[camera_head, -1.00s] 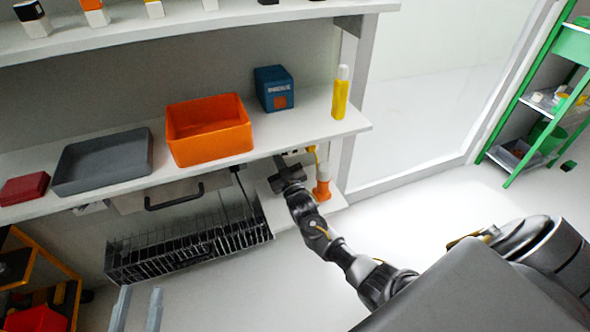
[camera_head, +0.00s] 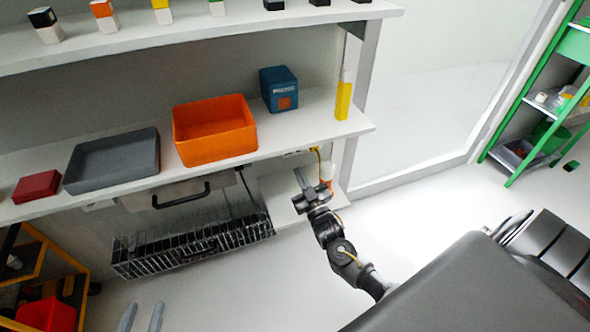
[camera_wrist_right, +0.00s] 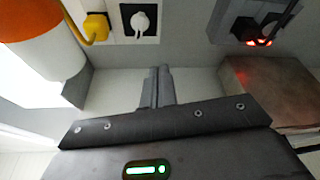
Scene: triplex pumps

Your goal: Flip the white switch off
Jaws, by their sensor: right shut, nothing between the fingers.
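In the right wrist view, a white rounded switch (camera_wrist_right: 140,22) sits on a black square plate on the wall, beside a yellow plug. Which way it is set is hard to tell. My right gripper (camera_wrist_right: 160,72) is shut and empty, its fingertips below the switch in the picture and apart from it. In the head view, my right gripper (camera_head: 302,178) is under the lower shelf, near the wall; the switch cannot be made out there. My left gripper (camera_head: 142,318) shows only two fingers at the bottom left edge, spread apart with nothing between them.
A yellow plug (camera_wrist_right: 95,27) with a cable and an orange-white cylinder (camera_wrist_right: 40,40) are left of the switch. A dark device (camera_wrist_right: 258,28) with red lights is right. The lower shelf (camera_head: 330,128) overhangs, above a wire rack (camera_head: 195,245).

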